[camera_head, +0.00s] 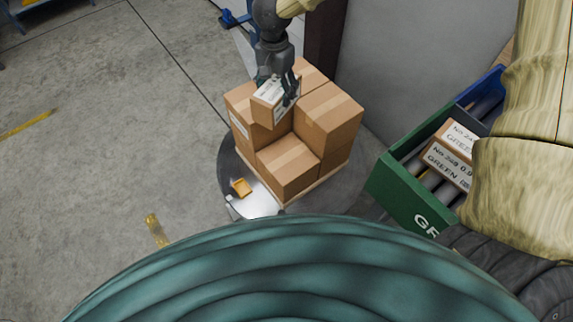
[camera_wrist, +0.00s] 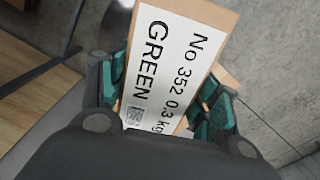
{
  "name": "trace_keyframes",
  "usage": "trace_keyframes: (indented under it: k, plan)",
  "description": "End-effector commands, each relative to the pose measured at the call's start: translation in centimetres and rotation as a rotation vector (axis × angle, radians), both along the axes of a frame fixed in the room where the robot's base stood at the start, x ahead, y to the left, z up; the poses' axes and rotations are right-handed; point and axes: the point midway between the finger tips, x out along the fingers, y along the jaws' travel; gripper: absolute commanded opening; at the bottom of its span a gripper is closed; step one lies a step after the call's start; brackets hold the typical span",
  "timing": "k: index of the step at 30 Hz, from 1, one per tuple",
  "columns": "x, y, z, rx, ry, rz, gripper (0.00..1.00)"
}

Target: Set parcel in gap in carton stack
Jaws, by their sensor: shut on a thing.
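My gripper (camera_head: 277,88) is shut on a small brown parcel (camera_head: 268,103) with a white label. In the wrist view the parcel (camera_wrist: 180,55) fills the space between the teal finger pads, and its label reads "No 352 0.3 kg GREEN". In the head view my gripper holds it over the carton stack (camera_head: 328,117), in front of the upper cartons and above the lower front carton (camera_head: 288,167). I cannot tell whether the parcel touches the cartons. The gap is partly hidden behind the parcel and gripper.
A grey wall (camera_head: 395,60) rises behind the stack. The concrete floor at the left is mostly clear.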

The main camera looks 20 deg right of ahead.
Motion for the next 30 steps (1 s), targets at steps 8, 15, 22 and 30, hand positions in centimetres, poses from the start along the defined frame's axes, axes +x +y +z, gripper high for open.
trace_keyframes:
  k: [8, 15, 22, 30]
  plan:
    - [-3.5, 0.7, -9.6, -0.002, 0.001, -0.324, 0.29]
    - [-6.8, 0.7, -16.5, -0.003, 0.001, -0.609, 0.29]
    - [-10.1, 0.4, -22.2, -0.004, 0.001, -0.871, 0.29]
    - [-12.7, 0.0, -25.9, -0.002, 0.002, -1.085, 0.29]
